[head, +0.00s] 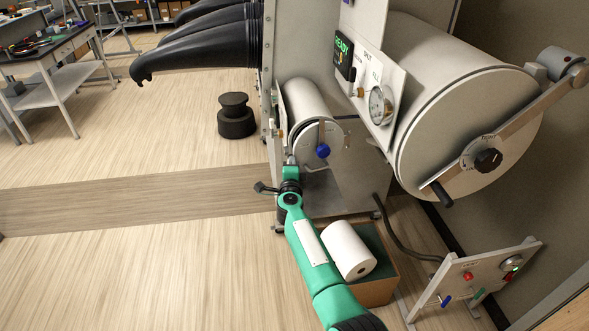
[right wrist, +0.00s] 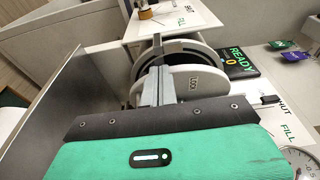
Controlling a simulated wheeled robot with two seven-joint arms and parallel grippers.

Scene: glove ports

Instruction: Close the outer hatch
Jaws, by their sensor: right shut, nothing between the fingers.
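The small chamber is a pale cylinder with a round hatch (head: 318,148) on its near end, carrying a blue knob (head: 323,151). In the right wrist view the hatch's pale disc (right wrist: 193,82) stands against the chamber's ring, and a dark gap shows along its upper edge, so it looks ajar. My right gripper (head: 290,160) is at the hatch's lower left in the head view. Its shut, empty fingers (right wrist: 158,82) overlap the disc in the right wrist view; I cannot tell whether they touch it. My left gripper is out of view.
A larger chamber (head: 470,130) with a lever bar and black knob is at the right. A gauge panel (head: 378,100) and READY display (head: 344,53) sit between the chambers. Below are a white roll (head: 348,250) on a box and a button stand (head: 470,280).

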